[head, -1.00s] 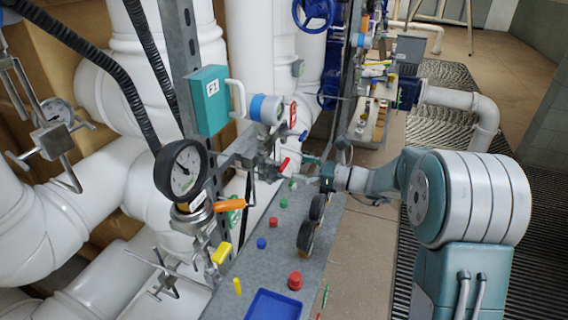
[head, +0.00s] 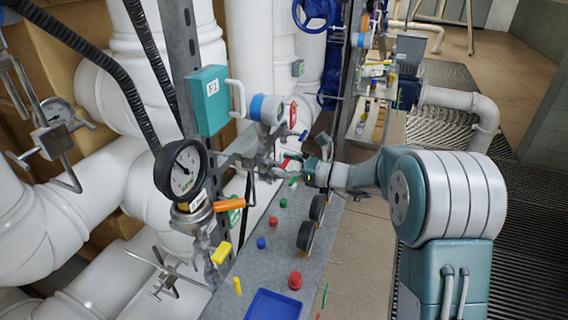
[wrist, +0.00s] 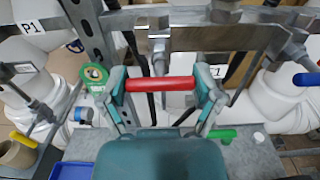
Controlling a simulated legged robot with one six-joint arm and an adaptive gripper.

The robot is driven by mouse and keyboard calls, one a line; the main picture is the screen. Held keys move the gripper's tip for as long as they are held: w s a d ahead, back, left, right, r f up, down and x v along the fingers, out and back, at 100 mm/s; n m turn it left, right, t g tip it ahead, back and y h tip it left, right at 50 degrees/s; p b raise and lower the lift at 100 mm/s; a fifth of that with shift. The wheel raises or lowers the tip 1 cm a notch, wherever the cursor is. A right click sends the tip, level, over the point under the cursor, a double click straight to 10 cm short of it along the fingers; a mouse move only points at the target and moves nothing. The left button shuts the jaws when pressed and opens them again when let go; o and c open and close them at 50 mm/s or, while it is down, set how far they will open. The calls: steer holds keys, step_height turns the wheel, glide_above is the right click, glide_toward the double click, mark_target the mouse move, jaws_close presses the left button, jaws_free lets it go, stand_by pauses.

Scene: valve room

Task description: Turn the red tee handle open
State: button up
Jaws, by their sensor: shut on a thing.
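The red tee handle (wrist: 160,84) is a short red bar lying level across the wrist view. My gripper (wrist: 161,86) has one finger at each end of the bar and is shut on it. In the head view the gripper (head: 291,165) is at the valve manifold behind the grey shelf, and the red handle there is mostly hidden by it.
A pressure gauge (head: 183,170) and an orange handle (head: 229,206) stand to the left. The grey shelf (head: 262,265) holds small coloured knobs, black round gauges and a blue tray (head: 274,306). A green handle (wrist: 223,135) is below right of the gripper.

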steer(key=n, duration=0.4)
steer(key=shift+n, duration=0.3)
steer(key=n, duration=0.4)
steer(key=shift+f+n, duration=0.1)
steer(key=shift+n, duration=0.2)
steer(key=n, duration=0.5)
steer(key=shift+s+f, duration=0.15)
steer(key=shift+f+n, duration=0.15)
steer(key=shift+n, duration=1.65)
steer(key=shift+s+a+f, duration=0.1)
steer(key=o, duration=0.9)
